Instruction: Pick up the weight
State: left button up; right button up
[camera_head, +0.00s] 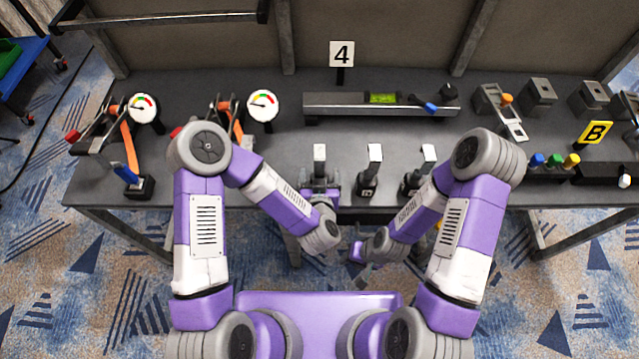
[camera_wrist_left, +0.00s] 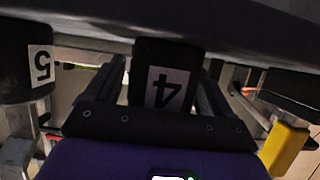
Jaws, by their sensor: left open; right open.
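My left gripper (camera_head: 320,188) is at the left weight. In the left wrist view, a black weight labelled 4 (camera_wrist_left: 165,85) stands between the open fingers of my left gripper (camera_wrist_left: 160,75); contact is unclear. A weight labelled 5 (camera_wrist_left: 28,65) is beside it. My right gripper (camera_head: 358,255) is open, low in front of the bench.
The dark bench (camera_head: 250,165) carries two round gauges (camera_head: 143,107) at left. A long grey level device (camera_head: 340,104) lies behind the weights below a sign 4 (camera_head: 341,54).

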pick_arm(q)
jog(key=shift+c, duration=0.5)
grip_shut()
jog(key=shift+r, duration=0.1)
